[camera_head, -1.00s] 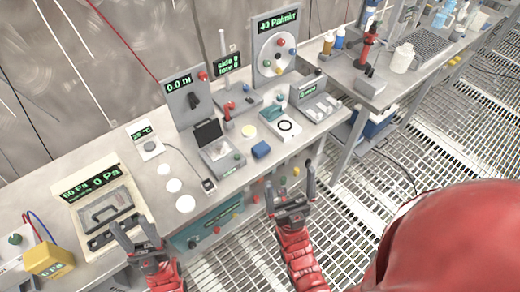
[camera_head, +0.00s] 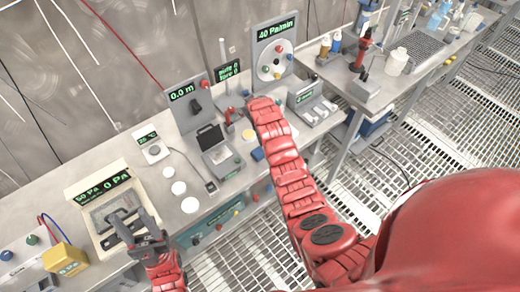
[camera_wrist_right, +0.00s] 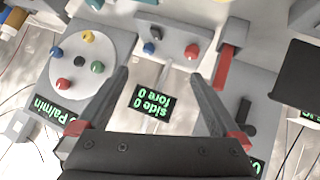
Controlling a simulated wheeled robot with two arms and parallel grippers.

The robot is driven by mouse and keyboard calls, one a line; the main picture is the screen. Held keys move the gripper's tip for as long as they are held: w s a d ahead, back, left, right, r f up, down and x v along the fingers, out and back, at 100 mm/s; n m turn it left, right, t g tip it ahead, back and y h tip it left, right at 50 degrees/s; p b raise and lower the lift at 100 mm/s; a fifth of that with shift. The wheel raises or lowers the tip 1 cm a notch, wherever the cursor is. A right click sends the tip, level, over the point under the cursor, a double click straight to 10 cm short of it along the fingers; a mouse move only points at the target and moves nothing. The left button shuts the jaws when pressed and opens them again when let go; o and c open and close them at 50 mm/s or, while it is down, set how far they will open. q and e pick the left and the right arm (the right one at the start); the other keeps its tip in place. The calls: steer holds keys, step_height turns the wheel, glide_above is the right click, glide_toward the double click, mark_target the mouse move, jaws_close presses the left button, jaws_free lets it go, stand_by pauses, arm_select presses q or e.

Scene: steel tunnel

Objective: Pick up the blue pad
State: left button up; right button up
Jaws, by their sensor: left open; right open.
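The blue pad (camera_head: 257,154) lies on the bench top in the head view, left of my right arm and partly covered by it. My right arm reaches over the bench. Its gripper is hidden at the far end in the head view. In the right wrist view my right gripper (camera_wrist_right: 162,82) is open and empty, its fingers on either side of an upside-down "side 0 fore 0" display (camera_wrist_right: 151,102). I cannot make out the pad for certain there.
A dial panel (camera_head: 272,52), a "0.0 m" panel (camera_head: 190,103) and a small box with a dark lid (camera_head: 216,150) stand around the pad. A red upright lever (camera_wrist_right: 224,68) is close to the right gripper. White discs (camera_head: 179,188) lie on the bench's left part.

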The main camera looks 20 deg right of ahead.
steer(key=s+r+g+p, duration=0.2)
steer(key=s+r+g, duration=0.4)
steer(key=s+g, duration=0.5)
steer(key=b, duration=0.6)
glide_above(260, 151)
step_height(260, 151, down, 7)
steer(key=f, duration=0.2)
steer(key=f+b, duration=0.1)
steer(key=shift+w+a+f+t+y, duration=0.1)
steer(key=shift+w+a+t+y, duration=0.05)
steer(key=shift+a+t+y, duration=0.2)
steer(key=shift+f+p, duration=0.2)
steer(key=shift+p, duration=0.45)
steer(key=shift+d+f, duration=0.1)
steer(key=shift+f, duration=0.4)
steer(key=shift+f+p, duration=0.15)
steer(key=shift+p, duration=0.2)
steer(key=f, duration=0.1)
steer(key=f+p, duration=0.2)
steer(key=f, duration=0.1)
steer(key=shift+s+d, duration=0.25)
steer(key=shift+w+f, duration=0.1)
steer(key=shift+f, duration=0.45)
